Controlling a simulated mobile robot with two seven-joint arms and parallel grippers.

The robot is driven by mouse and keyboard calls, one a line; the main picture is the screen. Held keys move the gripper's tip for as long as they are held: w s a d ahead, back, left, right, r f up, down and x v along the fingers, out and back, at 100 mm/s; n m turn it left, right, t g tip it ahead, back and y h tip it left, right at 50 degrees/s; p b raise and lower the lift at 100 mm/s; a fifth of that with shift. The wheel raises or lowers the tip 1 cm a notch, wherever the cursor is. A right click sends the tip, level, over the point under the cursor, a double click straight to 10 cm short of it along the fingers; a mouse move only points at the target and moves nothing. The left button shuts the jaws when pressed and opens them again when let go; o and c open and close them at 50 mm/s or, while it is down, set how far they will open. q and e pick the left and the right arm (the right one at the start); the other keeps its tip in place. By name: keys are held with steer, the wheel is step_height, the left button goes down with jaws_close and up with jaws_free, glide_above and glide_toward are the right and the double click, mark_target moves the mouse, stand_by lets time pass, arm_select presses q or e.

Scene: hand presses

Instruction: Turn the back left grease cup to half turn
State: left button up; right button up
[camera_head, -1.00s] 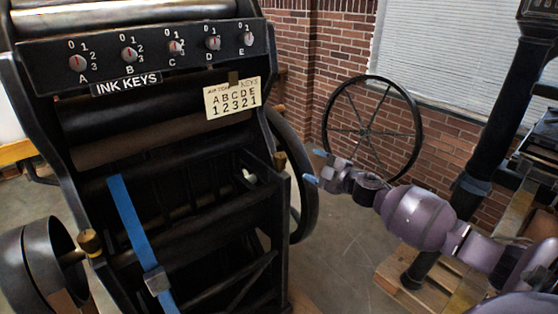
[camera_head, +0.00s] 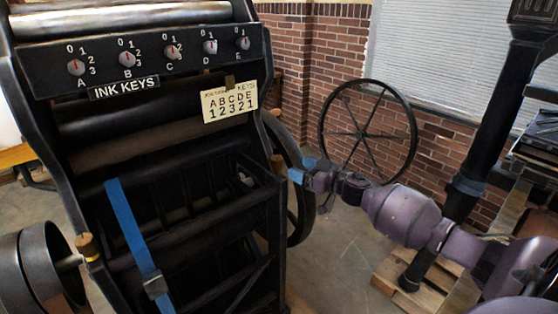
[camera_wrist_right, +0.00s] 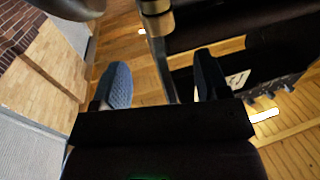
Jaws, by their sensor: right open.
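A brass grease cup (camera_head: 278,161) sits on the upright at the right side of the black press. Another brass cup (camera_head: 87,246) is at the press's lower left. I cannot tell for certain which one is the back left cup, and no turn marking can be read on either. My right gripper (camera_head: 302,170) is open and empty, just right of the right-hand cup and apart from it. In the right wrist view, the blue fingers of my gripper (camera_wrist_right: 160,85) are spread, and a brass cup (camera_wrist_right: 158,21) shows beyond them. My left gripper is out of view.
The press carries an ink key panel (camera_head: 145,52) and a card (camera_head: 229,101). A large spoked wheel (camera_head: 368,133) stands behind my right arm. A black column (camera_head: 478,145) is at the right. A blue strap (camera_head: 128,222) hangs on the press front. Floor is open right of the press.

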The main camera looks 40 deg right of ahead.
mark_target(282, 161)
steer(key=x, duration=0.7)
steer(key=shift+f+b, duration=0.1)
steer(key=shift+b, duration=0.25)
steer(key=shift+w+a, duration=0.2)
steer(key=shift+w, duration=0.35)
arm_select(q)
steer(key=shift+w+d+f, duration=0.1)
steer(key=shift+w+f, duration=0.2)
arm_select(e)
steer(key=shift+w, duration=0.15)
